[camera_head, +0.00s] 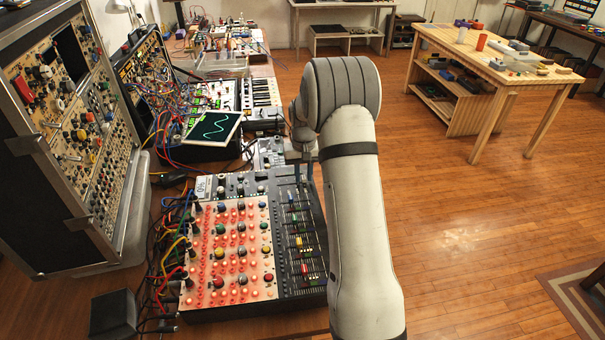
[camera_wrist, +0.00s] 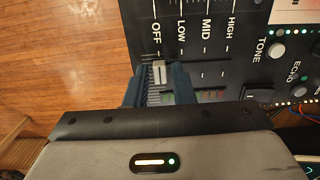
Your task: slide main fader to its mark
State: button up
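The main fader's pale cap (camera_wrist: 159,73) shows in the wrist view, in line with the OFF label (camera_wrist: 157,38). LOW, MID and HIGH follow to its right, each with a tick. My gripper (camera_wrist: 158,80) has its two dark blue fingers on either side of the cap, close to the panel. I cannot tell whether both fingers touch the cap. In the head view, my gripper is over the far right part of the mixer (camera_head: 262,187), mostly hidden by my arm. The fader cap is hidden there.
Other coloured faders (camera_head: 302,243) lie nearer on the mixer's right side. Knobs labelled TONE (camera_wrist: 277,50) and ECHO stand to the right in the wrist view. Patch cables (camera_head: 170,240) and a tall synth rack (camera_head: 65,130) are on the left. Open floor lies right.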

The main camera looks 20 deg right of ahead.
grip_shut()
jog(key=shift+w+a, duration=0.25)
jog(key=shift+a, duration=1.05)
jog(key=shift+o, duration=1.5)
grip_release()
